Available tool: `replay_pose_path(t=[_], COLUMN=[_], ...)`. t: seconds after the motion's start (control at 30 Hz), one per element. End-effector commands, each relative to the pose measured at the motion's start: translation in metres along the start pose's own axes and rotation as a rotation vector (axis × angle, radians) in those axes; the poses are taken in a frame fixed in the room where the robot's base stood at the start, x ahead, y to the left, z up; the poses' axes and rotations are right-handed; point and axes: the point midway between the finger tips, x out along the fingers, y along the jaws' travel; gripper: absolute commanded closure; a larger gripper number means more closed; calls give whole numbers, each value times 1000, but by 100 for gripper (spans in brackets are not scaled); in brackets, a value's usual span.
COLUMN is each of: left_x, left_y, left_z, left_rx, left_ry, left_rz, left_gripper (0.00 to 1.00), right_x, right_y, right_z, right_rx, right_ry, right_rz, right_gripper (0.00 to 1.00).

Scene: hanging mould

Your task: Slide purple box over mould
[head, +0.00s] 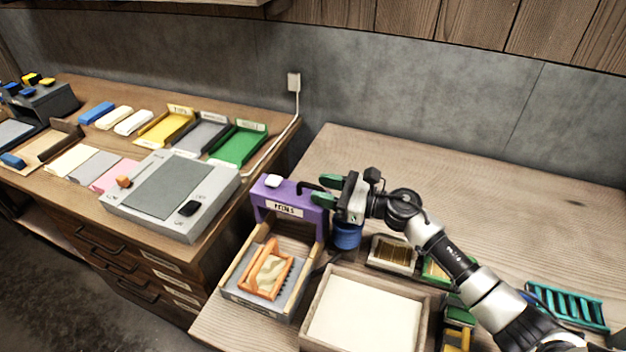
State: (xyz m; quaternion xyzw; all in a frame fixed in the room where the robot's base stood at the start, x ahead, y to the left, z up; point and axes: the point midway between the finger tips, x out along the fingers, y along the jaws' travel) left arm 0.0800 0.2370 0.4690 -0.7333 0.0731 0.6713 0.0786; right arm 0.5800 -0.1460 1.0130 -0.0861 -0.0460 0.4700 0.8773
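The purple box (283,203), an arch-like purple body with a white label, stands at the back of a grey tray with wooden side rails (253,305). The mould (257,287), an orange frame with a pale filling, lies in that tray in front of it and is uncovered. My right gripper (331,199) is at the right end of the purple box, with its green fingertips spread apart. A black handle on the box reaches towards the fingers; I cannot tell whether they touch it. My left gripper is not in view.
A white-bottomed wooden tray (307,335) stands right of the mould tray. A blue round thing (347,236) sits just below my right gripper. A grey device (221,200) is on the left bench. The back right of the table is clear.

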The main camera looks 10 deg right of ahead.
Motion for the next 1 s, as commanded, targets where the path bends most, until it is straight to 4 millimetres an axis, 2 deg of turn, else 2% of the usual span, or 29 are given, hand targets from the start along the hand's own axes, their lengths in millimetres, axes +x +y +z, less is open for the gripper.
replay_pose_path(t=[0.1,0.2,0.53,0.57,0.8,1.0], left_x=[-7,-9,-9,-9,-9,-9], left_y=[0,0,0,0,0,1], left_z=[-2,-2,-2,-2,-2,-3], left_rx=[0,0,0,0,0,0], left_ry=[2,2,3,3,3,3], left_rz=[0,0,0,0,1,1], left_gripper=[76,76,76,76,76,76], right_x=[17,24,28,28,28,28], right_y=[-1,0,0,0,0,-1], right_z=[2,0,0,-1,0,0], right_rx=[2,1,0,0,0,-2], right_ry=[-1,0,0,0,1,0], right_rz=[0,0,0,0,-1,-1], right_gripper=[61,61,61,62,99,100])
